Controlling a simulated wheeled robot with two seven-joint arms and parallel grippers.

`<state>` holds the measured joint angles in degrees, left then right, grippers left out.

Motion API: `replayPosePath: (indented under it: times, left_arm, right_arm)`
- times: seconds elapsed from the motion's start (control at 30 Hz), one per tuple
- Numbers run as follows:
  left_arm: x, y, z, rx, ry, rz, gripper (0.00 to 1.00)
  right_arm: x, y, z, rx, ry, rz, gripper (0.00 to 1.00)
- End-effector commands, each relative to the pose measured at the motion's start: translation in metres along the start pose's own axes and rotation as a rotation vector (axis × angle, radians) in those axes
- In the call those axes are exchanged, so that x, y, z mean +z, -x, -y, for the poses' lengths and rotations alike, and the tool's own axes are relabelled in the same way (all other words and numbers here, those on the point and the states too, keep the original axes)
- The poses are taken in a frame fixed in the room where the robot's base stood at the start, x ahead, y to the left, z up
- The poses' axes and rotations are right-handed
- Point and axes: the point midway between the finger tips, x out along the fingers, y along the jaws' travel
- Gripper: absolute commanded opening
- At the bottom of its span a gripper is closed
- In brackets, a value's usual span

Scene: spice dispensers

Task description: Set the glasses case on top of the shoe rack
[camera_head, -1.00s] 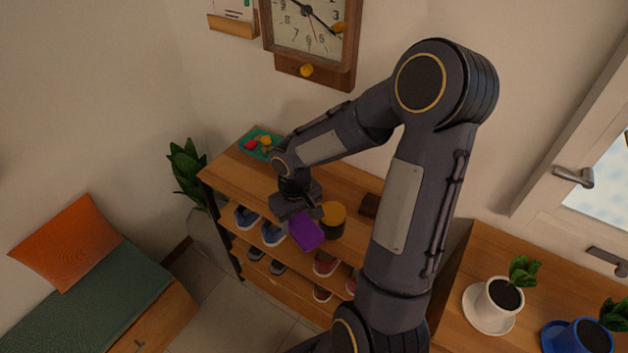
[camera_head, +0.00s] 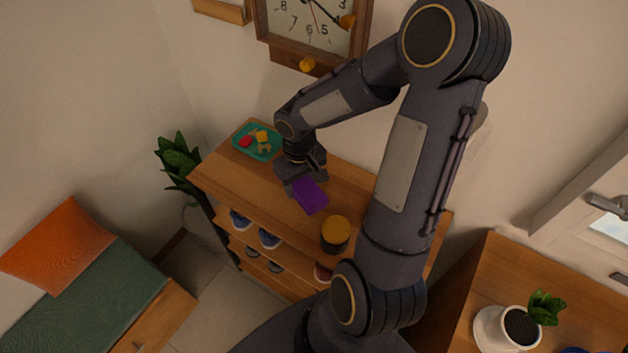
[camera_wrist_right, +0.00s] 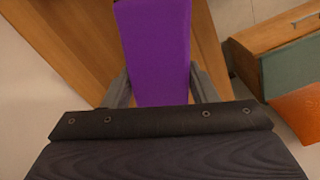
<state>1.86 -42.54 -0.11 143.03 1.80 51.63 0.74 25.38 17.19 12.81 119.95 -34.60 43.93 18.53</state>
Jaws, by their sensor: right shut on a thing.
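The purple glasses case (camera_head: 310,196) is in my right gripper (camera_head: 298,184), over the top board of the wooden shoe rack (camera_head: 232,181). In the right wrist view the case (camera_wrist_right: 155,50) sits between the two grey fingers of the gripper (camera_wrist_right: 158,92), with the wood of the rack (camera_wrist_right: 60,50) beneath and beside it. I cannot tell whether the case touches the board. My left gripper is in neither view.
A teal tray (camera_head: 251,152) with small colourful items lies at the rack's far left. A dark jar with a yellow lid (camera_head: 335,232) stands near the front edge. Shoes (camera_head: 269,238) fill the shelves below. Bare board lies left of the case.

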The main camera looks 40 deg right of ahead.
Motion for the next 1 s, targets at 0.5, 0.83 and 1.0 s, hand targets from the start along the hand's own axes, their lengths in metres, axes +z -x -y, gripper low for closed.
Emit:
replayPosePath:
  times: [0.5,0.83,1.0]
  left_arm:
    - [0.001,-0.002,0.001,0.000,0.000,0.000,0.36]
    - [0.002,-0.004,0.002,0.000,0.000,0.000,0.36]
    - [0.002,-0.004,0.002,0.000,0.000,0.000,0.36]
  right_arm:
    - [0.000,-0.068,0.000,0.000,0.000,0.003,0.28]
    - [0.000,-0.101,0.000,0.000,0.000,0.000,0.28]
    - [0.000,-0.100,0.000,0.000,0.000,-0.001,0.28]
